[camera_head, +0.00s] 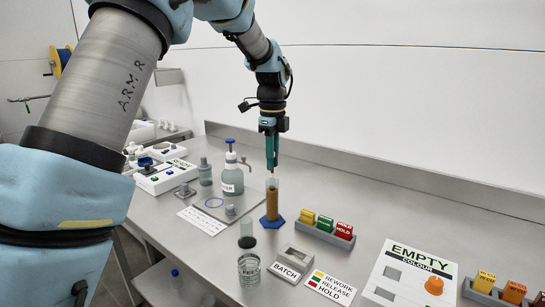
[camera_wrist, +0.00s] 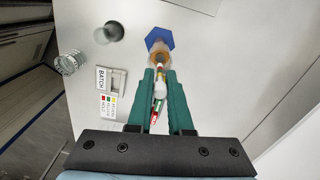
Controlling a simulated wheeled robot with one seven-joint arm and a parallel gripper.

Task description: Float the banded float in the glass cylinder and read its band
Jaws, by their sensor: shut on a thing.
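The glass cylinder (camera_head: 272,207) stands upright on a blue hexagonal base, filled with amber-brown liquid up to near its clear top. In the wrist view the blue base (camera_wrist: 160,38) shows just beyond my fingertips. My gripper (camera_head: 272,158) points down directly above the cylinder's mouth. Its green fingers (camera_wrist: 159,74) are shut on the banded float (camera_wrist: 160,86), a slim pale piece between them. A small reddish part shows below the fingertips in the head view. I cannot tell whether the float's lower end is inside the mouth. The bands are not readable.
A rack of yellow, green and red blocks (camera_head: 325,231) stands close right of the cylinder. A wash bottle (camera_head: 232,175) stands behind left. A glass beaker (camera_head: 249,268), the BATCH plate (camera_head: 287,270) and the EMPTY COLOUR board (camera_head: 410,275) lie in front. A wall closes the back.

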